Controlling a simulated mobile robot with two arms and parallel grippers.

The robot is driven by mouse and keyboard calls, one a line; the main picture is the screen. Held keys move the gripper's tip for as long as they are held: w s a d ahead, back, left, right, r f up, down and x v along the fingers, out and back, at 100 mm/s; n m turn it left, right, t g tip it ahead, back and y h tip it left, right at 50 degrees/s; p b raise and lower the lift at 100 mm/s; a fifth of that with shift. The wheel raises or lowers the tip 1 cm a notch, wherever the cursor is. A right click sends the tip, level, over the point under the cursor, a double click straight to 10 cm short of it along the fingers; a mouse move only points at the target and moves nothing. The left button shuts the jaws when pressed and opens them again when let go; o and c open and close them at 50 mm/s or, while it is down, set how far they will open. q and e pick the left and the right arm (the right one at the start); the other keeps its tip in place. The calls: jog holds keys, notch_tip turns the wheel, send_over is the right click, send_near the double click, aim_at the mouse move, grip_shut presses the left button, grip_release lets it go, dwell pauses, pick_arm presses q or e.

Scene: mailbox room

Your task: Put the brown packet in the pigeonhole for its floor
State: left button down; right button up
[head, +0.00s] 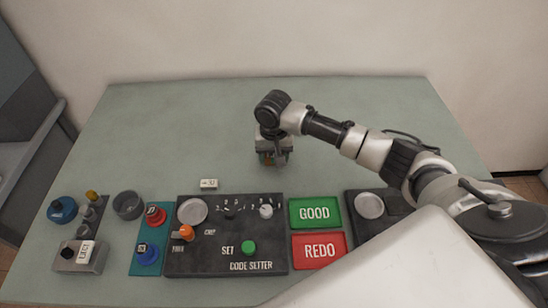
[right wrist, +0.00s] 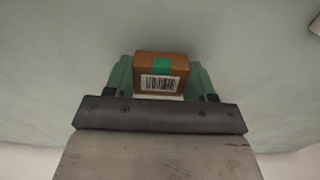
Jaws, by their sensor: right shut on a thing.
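The brown packet (right wrist: 160,71) is a small box with a green strip on top and a white barcode label on the side facing the right wrist camera. My right gripper (right wrist: 160,80) is shut on it, with one green finger on each side. In the head view my right gripper (head: 272,160) points down over the back middle of the table, and the packet is mostly hidden there. I cannot tell whether the packet touches the table. My left gripper is not in view. No pigeonholes show in either view.
The green table (head: 180,120) is clear at the back. Along its front stand a black code setter panel (head: 210,262), a green GOOD pad (head: 315,212), a red REDO pad (head: 319,250), several knobs and a grey LAST box (head: 82,256). A small white tag (head: 209,184) lies behind the panel.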

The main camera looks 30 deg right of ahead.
jog(key=shift+f, duration=0.75)
jog(key=shift+f, duration=0.15)
jog(key=o, duration=0.9)
